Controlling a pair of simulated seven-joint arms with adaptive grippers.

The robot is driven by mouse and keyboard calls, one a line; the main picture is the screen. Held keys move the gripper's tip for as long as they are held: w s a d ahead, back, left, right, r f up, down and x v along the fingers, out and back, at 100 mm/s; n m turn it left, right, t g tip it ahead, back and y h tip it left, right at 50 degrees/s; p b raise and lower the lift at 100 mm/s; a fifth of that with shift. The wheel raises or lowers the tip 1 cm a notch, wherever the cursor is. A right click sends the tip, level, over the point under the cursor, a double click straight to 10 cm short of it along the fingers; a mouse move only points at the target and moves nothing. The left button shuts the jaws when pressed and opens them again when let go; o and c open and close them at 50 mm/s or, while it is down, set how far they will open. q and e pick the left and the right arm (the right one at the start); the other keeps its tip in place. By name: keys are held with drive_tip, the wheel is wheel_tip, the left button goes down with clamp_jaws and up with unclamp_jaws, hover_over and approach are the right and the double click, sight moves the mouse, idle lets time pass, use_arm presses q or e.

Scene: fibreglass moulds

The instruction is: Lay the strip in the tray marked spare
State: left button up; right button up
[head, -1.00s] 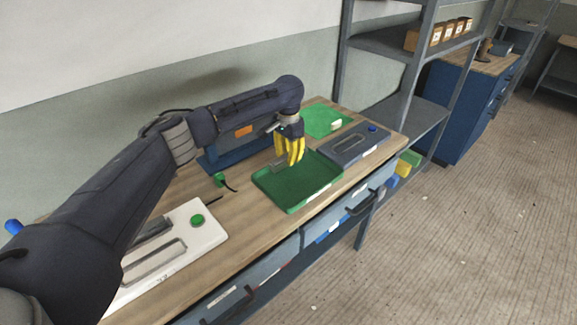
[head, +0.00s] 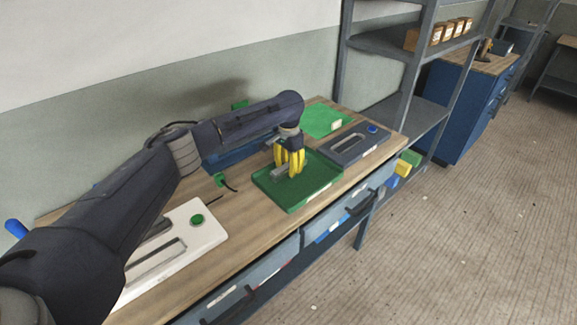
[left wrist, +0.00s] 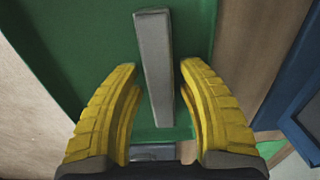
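The grey strip (head: 280,172) is at the green tray (head: 326,183), within its rim. A small pale label sits on the tray's front edge, too small to read. My left gripper (head: 290,168), with yellow fingers, points down over the tray at the strip. In the left wrist view the strip (left wrist: 155,60) runs lengthwise between the fingertips (left wrist: 158,66), with green tray floor (left wrist: 80,50) showing on both sides of it. The fingers stand apart, with gaps between them and the strip. The fingers partly hide the strip in the head view. My right gripper is out of view.
A grey mould (head: 358,146) with a blue button lies right of the tray. A white mould (head: 185,247) with a green button lies at left. A bright green sheet (head: 322,119) with a small pale block is behind. A metal shelf (head: 384,45) stands beyond the bench.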

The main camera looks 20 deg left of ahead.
sight(289, 164)
use_arm(q)
drive_tip(key=shift+o, duration=0.3)
wheel_tip(289, 164, up, 12)
drive_tip(key=shift+r, duration=0.15)
idle(0.4)
idle(0.4)
